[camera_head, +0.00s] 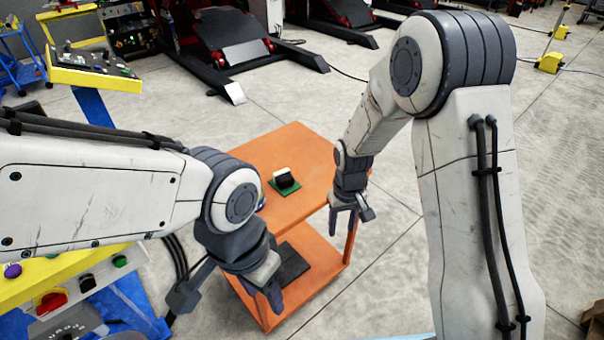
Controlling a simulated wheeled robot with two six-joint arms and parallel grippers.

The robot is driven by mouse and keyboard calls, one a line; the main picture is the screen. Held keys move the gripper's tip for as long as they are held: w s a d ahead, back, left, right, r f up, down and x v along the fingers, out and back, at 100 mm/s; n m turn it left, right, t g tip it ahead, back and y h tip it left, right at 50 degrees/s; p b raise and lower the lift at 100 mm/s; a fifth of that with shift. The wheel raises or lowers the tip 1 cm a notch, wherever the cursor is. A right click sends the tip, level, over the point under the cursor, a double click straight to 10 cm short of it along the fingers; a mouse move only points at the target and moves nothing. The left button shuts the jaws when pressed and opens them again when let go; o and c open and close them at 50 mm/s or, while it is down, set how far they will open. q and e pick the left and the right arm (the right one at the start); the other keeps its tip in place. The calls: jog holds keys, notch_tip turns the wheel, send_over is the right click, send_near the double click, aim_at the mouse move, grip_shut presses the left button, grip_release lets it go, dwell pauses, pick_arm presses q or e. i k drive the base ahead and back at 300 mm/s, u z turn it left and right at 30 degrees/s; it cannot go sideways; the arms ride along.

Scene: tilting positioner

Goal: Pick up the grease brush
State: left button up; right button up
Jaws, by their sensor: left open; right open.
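A small block with a white top and black side (284,178) sits on a green base on the top of the orange cart (309,158). I cannot tell whether it is the grease brush, and no other clear brush shows. My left gripper (264,292) is open, fingers down, in front of the cart's near left side, apart from the block. My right gripper (342,226) is open and empty, pointing down by the cart's right edge, to the right of and nearer than the block. My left arm hides part of the cart's left side.
A dark flat item (292,264) lies on the cart's lower level. A yellow control panel (70,275) with buttons stands at lower left, and another yellow panel (95,68) at upper left. Black and red lift machines (235,45) stand behind. The floor right of the cart is clear.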

aim_at(284, 179)
jog(key=z, duration=0.1)
jog(key=i, duration=1)
jog(key=u, duration=0.6)
